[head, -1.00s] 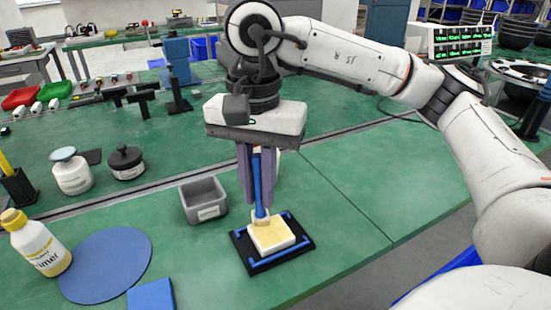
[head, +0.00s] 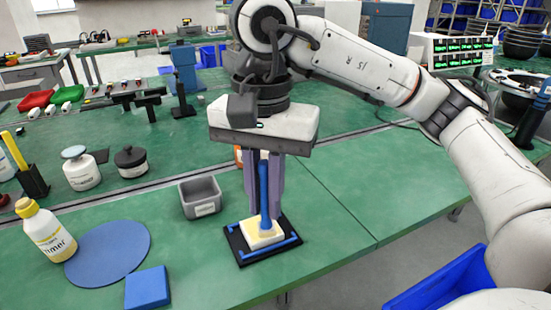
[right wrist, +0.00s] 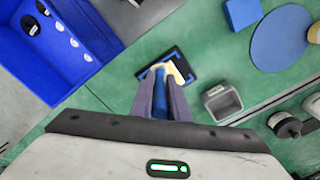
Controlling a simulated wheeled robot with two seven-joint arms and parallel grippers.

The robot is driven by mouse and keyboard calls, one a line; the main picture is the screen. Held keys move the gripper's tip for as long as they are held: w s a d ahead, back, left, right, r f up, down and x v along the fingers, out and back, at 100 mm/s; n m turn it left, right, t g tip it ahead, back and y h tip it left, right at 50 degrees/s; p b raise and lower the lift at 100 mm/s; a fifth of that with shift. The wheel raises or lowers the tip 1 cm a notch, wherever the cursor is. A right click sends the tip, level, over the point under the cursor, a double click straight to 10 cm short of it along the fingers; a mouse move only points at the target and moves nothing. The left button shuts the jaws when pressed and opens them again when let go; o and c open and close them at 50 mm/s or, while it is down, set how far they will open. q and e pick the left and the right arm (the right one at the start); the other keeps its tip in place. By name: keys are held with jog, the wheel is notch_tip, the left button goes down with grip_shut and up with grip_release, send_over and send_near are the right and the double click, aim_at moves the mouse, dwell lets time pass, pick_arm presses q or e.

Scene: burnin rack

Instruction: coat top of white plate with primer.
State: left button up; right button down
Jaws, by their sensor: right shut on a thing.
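My right gripper (head: 264,195) is shut on an upright blue-handled brush (head: 264,190). The brush's lower end is at the top of the white plate (head: 260,236), and the plate's top looks pale yellow in part. The plate lies on a black fixture with blue corner strips (head: 283,246). In the right wrist view the brush handle (right wrist: 160,103) sits between the fingers, and the fixture (right wrist: 190,72) shows beyond them. My left gripper is not in view.
A grey open bin (head: 201,208) stands left of the fixture. A blue round mat (head: 107,250) and a blue block (head: 148,288) lie near the front left. Jars (head: 82,172) stand behind them. The green table is clear right of the fixture.

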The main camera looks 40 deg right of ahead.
aim_at(264, 162)
jog(key=shift+r+p, duration=2)
jog(key=shift+r, duration=0.8)
